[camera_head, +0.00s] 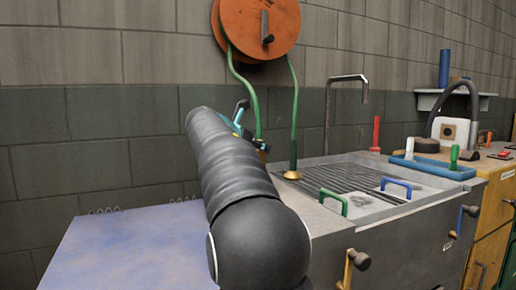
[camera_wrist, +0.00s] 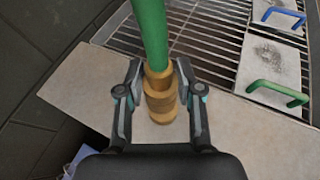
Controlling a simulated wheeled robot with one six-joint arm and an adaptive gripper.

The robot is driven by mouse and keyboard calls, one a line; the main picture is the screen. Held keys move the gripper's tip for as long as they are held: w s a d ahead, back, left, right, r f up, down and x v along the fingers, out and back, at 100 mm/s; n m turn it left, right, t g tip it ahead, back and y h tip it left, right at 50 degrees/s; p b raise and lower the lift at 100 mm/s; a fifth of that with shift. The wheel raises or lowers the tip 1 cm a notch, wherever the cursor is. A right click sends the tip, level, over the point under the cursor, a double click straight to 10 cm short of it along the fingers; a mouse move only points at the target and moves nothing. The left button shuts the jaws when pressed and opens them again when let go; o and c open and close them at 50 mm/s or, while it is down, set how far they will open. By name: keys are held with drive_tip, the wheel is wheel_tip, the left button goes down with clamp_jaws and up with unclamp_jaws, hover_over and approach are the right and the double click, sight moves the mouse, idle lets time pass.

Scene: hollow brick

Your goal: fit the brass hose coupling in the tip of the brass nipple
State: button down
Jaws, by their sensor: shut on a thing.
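The brass hose coupling (camera_wrist: 158,82) is on the lower end of a green hose (camera_wrist: 150,30), between the two fingers of my gripper (camera_wrist: 158,95). My gripper is shut on it. More stepped brass shows directly below; I cannot tell whether this is the coupling's lower part or the brass nipple.
An orange hose reel (camera_head: 256,28) hangs on the block wall above. The steel sink unit (camera_head: 340,235) has a slatted grate (camera_head: 335,178), with a green handle (camera_head: 334,199) and a blue handle (camera_head: 397,184) nearby. A bluish bench top (camera_head: 125,250) at left is mostly clear.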

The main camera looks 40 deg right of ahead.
drive_tip(key=shift+f+b, duration=0.45)
drive_tip(key=shift+f, duration=0.8)
idle(0.4)
drive_tip(key=c, duration=0.7)
unclamp_jaws()
drive_tip(key=shift+a, duration=0.1)
drive_tip(key=v, duration=1.2)
